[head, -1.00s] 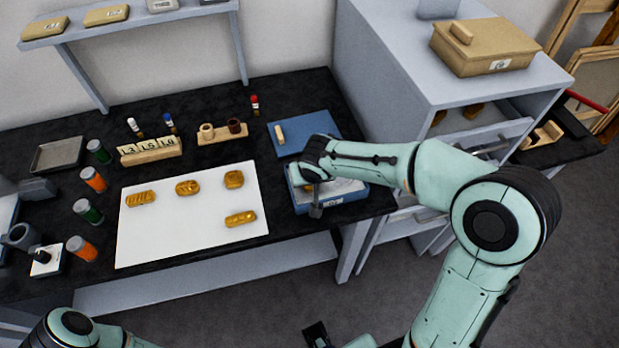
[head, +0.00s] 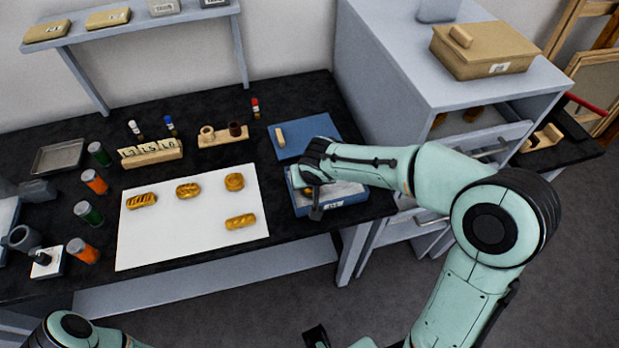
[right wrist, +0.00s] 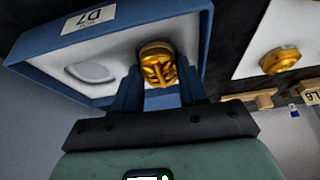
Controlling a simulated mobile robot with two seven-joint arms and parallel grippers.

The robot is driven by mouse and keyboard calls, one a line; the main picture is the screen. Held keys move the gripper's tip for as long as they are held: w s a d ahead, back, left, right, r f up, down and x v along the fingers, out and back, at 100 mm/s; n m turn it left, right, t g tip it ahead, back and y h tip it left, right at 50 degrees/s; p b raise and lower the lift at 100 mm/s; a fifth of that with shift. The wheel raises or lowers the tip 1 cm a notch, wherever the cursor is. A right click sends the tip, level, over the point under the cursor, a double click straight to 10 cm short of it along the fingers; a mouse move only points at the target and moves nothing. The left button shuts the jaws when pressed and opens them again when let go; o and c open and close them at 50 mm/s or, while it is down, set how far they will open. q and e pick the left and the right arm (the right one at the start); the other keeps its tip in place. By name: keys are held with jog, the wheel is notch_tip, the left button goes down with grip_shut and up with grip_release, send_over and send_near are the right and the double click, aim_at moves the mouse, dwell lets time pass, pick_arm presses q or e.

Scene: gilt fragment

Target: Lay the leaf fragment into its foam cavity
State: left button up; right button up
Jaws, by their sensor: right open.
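The leaf fragment (right wrist: 157,66), a gold piece with raised leaf-like veins, is at the pale foam inside the blue box (right wrist: 45,75) in the right wrist view. I cannot tell how deep it sits in a cavity. An empty oval cavity (right wrist: 90,72) shows beside it in the foam. My right gripper (right wrist: 158,74) is open, its two blue fingers on either side of the fragment. In the head view, my right gripper (head: 316,208) is over the blue box (head: 345,205), and the arm hides much of the foam.
Several other gold fragments lie on the white sheet (head: 180,225) left of the box. A blue lid-like panel (head: 318,127) with a pale handle lies behind the box. A grey drawer cabinet (head: 400,75) stands close on the right. Jars (head: 90,212) line the left.

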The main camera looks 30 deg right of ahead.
pick_arm(q)
jog(key=shift+w+r, duration=0.25)
jog(key=shift+r, duration=0.2)
pick_arm(e)
jog(key=v, duration=1.2)
